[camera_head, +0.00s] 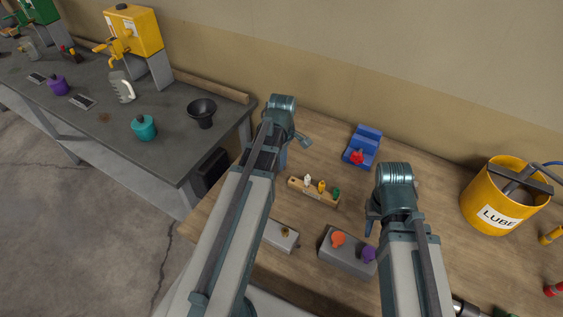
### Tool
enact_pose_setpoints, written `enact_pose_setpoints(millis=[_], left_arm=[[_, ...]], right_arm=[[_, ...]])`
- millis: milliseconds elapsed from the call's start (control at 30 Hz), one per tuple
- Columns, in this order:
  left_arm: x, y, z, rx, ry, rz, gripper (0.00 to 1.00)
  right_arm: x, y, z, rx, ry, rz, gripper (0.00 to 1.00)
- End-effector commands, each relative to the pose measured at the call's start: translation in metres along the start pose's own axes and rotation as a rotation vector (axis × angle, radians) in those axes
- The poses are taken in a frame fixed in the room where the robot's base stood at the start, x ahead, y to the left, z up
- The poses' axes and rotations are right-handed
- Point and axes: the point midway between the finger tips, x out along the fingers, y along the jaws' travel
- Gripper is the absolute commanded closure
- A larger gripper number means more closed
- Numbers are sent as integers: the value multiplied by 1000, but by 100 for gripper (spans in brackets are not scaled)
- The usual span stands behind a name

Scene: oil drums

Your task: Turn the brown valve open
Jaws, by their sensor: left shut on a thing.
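A small brown knob (285,232), which looks like the brown valve, sits on top of a light grey block (276,239) on the wooden table. My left arm covers the block's left end. No gripper finger shows on the brown knob. My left gripper (283,157) is mostly hidden by its own arm, behind and above the knob in the picture. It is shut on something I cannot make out. My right gripper (370,216) is partly hidden under its arm, just behind a grey block (346,263) with orange and purple knobs. I cannot see whether its jaws are open.
A wooden rack (313,191) holds white, yellow and green pieces. A blue stand (362,145) with a red part is behind it. A yellow LUBE drum (505,195) stands at right.

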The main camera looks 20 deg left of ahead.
Motion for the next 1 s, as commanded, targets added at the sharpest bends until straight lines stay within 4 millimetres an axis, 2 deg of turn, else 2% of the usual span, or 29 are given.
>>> enact_pose_setpoints(millis=[433,467,500,600,633,1000], left_arm=[[0,0,0,-10,0,0,100],[0,0,0,-10,0,0,86],[0,0,0,-10,0,0,79],[0,0,0,-9,0,0,61],[0,0,0,-9,0,0,57],[-2,0,0,-8,0,0,57]], right_arm=[[0,0,0,0,0,0,62],[0,0,0,0,0,0,62],[0,0,0,0,0,0,62],[0,0,0,0,0,0,62],[0,0,0,0,0,0,62],[-2,0,0,0,0,0,62]])
